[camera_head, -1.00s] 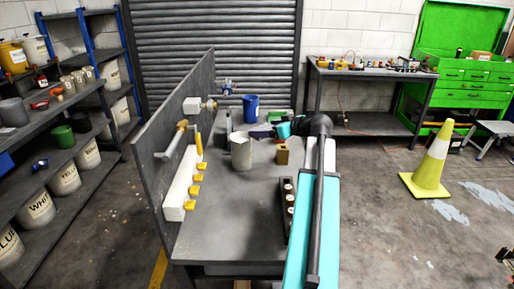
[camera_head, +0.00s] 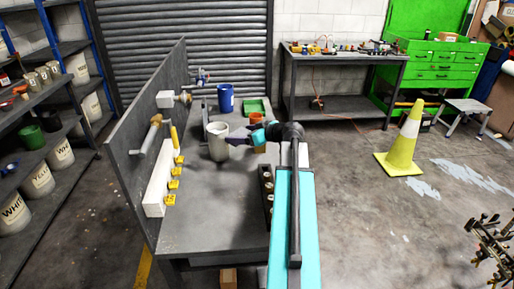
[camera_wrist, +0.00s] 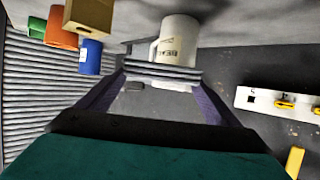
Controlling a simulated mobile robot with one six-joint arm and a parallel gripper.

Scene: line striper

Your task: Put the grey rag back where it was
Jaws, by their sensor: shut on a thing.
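In the wrist view my gripper (camera_wrist: 160,88) is shut on a grey folded thing with layered edges, which looks like the grey rag (camera_wrist: 163,70). The rag spans the gap between the two purple-grey fingers. In the head view my gripper (camera_head: 238,139) is above the workbench (camera_head: 205,215), just right of a pale grey pot (camera_head: 217,146). The rag cannot be made out clearly there. In the wrist view the pot (camera_wrist: 178,42) with dark lettering is just beyond the rag; whether they touch cannot be told.
A white rail with yellow pieces (camera_head: 158,187) runs along the left panel (camera_head: 140,130). A dark holder (camera_head: 267,190) is beside my arm. The bench's front middle is clear.

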